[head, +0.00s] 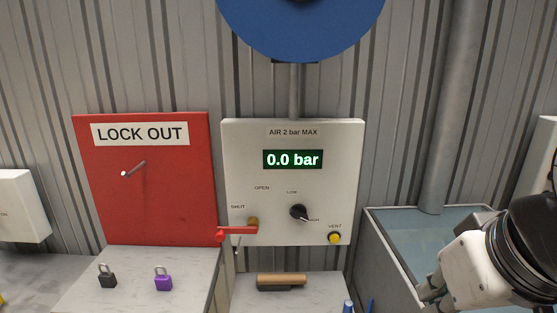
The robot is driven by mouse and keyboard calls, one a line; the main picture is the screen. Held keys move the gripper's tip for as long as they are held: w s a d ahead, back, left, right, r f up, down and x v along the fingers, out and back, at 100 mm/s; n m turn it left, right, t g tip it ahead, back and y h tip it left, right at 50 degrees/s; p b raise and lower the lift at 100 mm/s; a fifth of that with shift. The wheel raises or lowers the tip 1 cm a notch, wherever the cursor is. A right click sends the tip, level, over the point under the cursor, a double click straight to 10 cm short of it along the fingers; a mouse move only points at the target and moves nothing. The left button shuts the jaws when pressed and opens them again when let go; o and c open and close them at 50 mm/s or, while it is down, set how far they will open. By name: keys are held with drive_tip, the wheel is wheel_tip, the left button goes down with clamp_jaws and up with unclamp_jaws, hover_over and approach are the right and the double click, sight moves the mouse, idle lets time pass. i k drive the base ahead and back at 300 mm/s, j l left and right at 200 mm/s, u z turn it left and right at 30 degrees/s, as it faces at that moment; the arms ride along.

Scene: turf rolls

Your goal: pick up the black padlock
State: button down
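The black padlock (107,279) stands on a pale shelf (196,271) at the lower left of the head view, its shackle upward. A purple padlock (163,281) stands on the same shelf a little to its right, apart from it. My gripper (428,294) is at the lower right, far to the right of the padlocks and in front of the tank. Only part of it shows, and its fingers are small and cut by the frame's lower part, so I cannot tell whether it is open or shut.
A red LOCK OUT board (180,205) with a peg (133,169) stands behind the padlocks. A white air panel (337,190) with a red lever (237,231) is right of it. A water tank (385,250) stands right.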

sight(107, 280)
drive_tip(key=u, duration=1.45)
